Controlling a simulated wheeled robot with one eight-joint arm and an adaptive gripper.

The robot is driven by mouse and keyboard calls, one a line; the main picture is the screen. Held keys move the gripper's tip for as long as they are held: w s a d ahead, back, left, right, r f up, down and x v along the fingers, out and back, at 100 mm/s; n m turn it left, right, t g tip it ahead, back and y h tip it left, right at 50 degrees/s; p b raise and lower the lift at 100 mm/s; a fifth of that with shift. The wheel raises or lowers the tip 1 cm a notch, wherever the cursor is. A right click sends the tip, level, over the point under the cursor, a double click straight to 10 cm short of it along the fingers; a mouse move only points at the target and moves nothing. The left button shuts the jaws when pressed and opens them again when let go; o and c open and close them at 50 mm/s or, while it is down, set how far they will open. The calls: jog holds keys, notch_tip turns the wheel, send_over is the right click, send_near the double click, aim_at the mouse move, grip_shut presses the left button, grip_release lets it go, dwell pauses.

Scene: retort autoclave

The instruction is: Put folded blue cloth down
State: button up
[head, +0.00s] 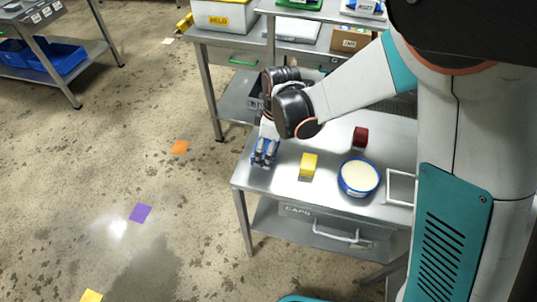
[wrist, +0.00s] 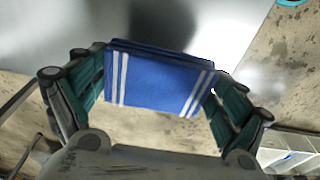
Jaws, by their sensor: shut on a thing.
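The folded blue cloth (wrist: 155,82) has white stripes near both ends and sits between the fingers of my gripper (wrist: 158,88) in the wrist view. The fingers are shut on its two sides. In the head view my gripper (head: 265,152) is at the left end of the metal table (head: 270,178), with a bit of blue cloth (head: 262,160) showing at its fingertips. Most of the cloth is hidden there by the gripper. I cannot tell whether the cloth touches the table top.
On the table, right of my gripper, stand a yellow block (head: 308,165), a dark red block (head: 360,137) and a round blue-rimmed container (head: 359,177). A white frame (head: 401,187) lies further right. A shelf bench with boxes (head: 225,16) stands behind. The table's left edge is close to my gripper.

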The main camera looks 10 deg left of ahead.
jog(key=shift+f+b, duration=0.5)
jog(key=shift+f, duration=1.15)
jog(key=shift+f, duration=0.2)
jog(key=o, duration=1.1)
jog(key=shift+c, duration=0.2)
jog(key=r+p, duration=0.1)
jog(key=r, duration=0.3)
jog(key=d+r+p, duration=0.1)
jog(key=r, duration=0.3)
jog(key=r+p, duration=0.2)
jog(key=r, duration=0.2)
jog(key=shift+d+r, duration=0.15)
jog(key=shift+d, duration=0.05)
